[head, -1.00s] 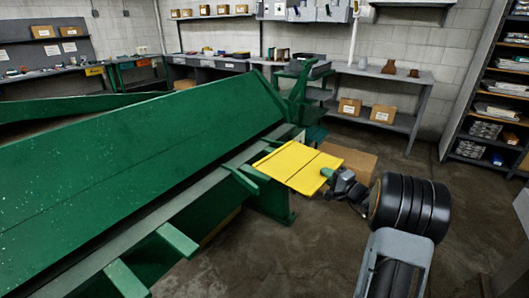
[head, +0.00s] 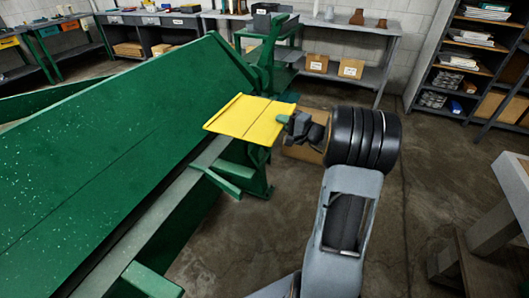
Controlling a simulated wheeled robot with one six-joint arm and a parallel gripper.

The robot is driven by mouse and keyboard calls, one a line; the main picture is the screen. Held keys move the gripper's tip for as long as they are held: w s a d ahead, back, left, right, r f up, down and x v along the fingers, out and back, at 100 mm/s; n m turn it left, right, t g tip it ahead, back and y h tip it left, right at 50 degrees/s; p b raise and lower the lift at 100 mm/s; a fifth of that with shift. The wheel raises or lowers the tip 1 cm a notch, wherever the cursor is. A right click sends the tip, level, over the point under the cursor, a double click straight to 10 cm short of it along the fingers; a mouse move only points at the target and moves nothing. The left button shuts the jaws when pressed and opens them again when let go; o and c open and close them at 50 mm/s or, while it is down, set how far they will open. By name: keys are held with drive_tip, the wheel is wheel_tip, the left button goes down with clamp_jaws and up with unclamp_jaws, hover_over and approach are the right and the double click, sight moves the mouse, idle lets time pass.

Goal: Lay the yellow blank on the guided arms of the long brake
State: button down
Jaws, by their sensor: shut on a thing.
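The yellow blank (head: 250,117) is a flat sheet with a crease line across it, held out level or nearly so. My gripper (head: 290,122) is shut on its right edge. The long brake (head: 110,140) is the big green machine filling the left side. Its guided arms stick out from its front edge: one green arm (head: 222,180) shows just below the blank, another (head: 150,282) at the bottom. The blank's left part overlaps the brake's far end in the picture. I cannot tell whether it touches an arm or hangs above.
A cardboard box (head: 305,148) stands on the floor behind my gripper. A grey bench (head: 340,32) with boxes on its lower shelf lines the back wall. A shelf rack (head: 455,65) and a table (head: 500,215) stand at right. Concrete floor between is clear.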

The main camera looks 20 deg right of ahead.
drive_tip(key=s+a+f, duration=0.3)
drive_tip(key=a+f, duration=0.3)
drive_tip(key=f, duration=0.4)
drive_tip(key=shift+s+a+b, duration=0.15)
drive_tip(key=shift+s+b, duration=0.05)
drive_tip(key=shift+b, duration=0.15)
drive_tip(key=shift+f+b, duration=0.45)
drive_tip(key=shift+b, duration=0.25)
drive_tip(key=shift+s+f+b, duration=0.15)
drive_tip(key=shift+f+b, duration=0.15)
drive_tip(key=c, duration=1.2)
unclamp_jaws()
drive_tip(key=shift+r, duration=0.15)
